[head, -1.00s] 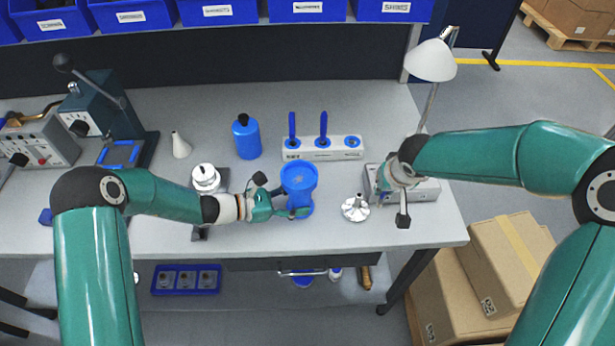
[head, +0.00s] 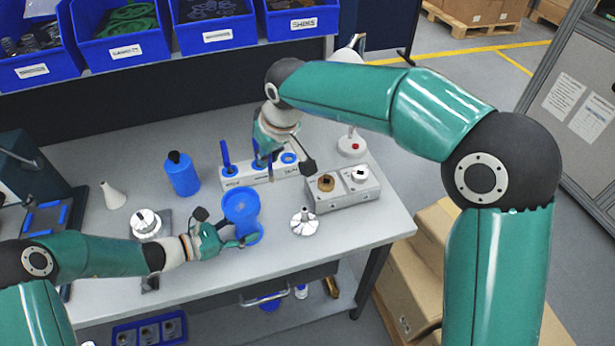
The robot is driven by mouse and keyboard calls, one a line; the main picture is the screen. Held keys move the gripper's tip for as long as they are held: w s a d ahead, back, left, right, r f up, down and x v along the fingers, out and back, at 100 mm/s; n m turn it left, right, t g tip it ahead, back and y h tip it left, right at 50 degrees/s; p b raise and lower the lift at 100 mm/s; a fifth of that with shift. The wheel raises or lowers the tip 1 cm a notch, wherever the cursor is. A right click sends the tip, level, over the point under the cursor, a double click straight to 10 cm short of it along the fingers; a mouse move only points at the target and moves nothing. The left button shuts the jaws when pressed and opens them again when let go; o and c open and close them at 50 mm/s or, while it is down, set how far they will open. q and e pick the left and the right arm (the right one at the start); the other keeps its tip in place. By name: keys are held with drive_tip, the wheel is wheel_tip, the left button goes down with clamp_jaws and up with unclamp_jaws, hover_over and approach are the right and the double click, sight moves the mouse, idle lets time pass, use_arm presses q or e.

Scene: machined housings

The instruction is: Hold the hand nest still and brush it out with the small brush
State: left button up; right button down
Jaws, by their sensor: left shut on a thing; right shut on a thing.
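The hand nest (head: 241,206) is a blue cup-shaped piece standing upright on the grey bench in the head view. My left gripper (head: 243,241) is shut on its lower part from the left and front. A white rack (head: 232,183) stands behind the nest, with a blue upright handle (head: 226,153) in its left place. My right gripper (head: 268,163) is over the middle of the rack, pointing down, shut on the other blue-handled tool, which I take for the small brush. The gripper hides most of this tool, and its bristles are out of sight.
A finned metal part (head: 304,222) stands right of the nest. A grey block (head: 345,192) with two round fittings is farther right. A blue bottle (head: 183,174) and a white cone (head: 112,196) stand at left. A metal part (head: 146,222) is left of my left gripper.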

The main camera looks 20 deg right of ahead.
drive_tip(key=a+r+n+g+y, duration=0.1)
drive_tip(key=a+r+n, duration=0.35)
drive_tip(key=a, duration=0.35)
drive_tip(key=shift+m, duration=0.25)
drive_tip(key=shift+s+d+f, duration=0.1)
drive_tip(key=shift+f, duration=1.8)
drive_tip(key=shift+s+f, duration=0.1)
drive_tip(key=shift+f, duration=1.75)
drive_tip(key=shift+s+f, duration=0.1)
drive_tip(key=shift+s, duration=1.75)
drive_tip(key=shift+w, duration=2)
wheel_tip(320, 180, up, 8)
drive_tip(key=shift+s, duration=0.1)
use_arm(q)
drive_tip(key=o, duration=0.9)
drive_tip(key=shift+o, duration=0.2)
drive_tip(key=shift+a, duration=0.1)
